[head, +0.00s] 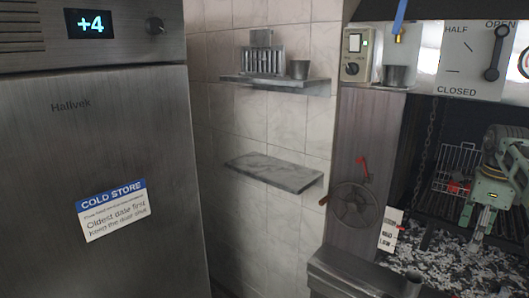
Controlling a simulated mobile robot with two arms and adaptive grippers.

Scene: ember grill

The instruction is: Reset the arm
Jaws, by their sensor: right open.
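My right gripper (481,222) is at the right edge of the head view, its pale green body pointing down. It is open, and I see nothing between its fingers. It hangs in front of the grill opening, over the grey-white ash and coals (455,268). A wire basket (457,165) shows to the left of my right gripper. My left gripper is not in view.
A steel cold store (130,150) fills the left. Two wall shelves, upper (275,84) and lower (275,174), hang on the tiles; the upper holds a rack and a cup. A handwheel (356,205) is on the grill's side post. A metal ledge (362,275) stands in front.

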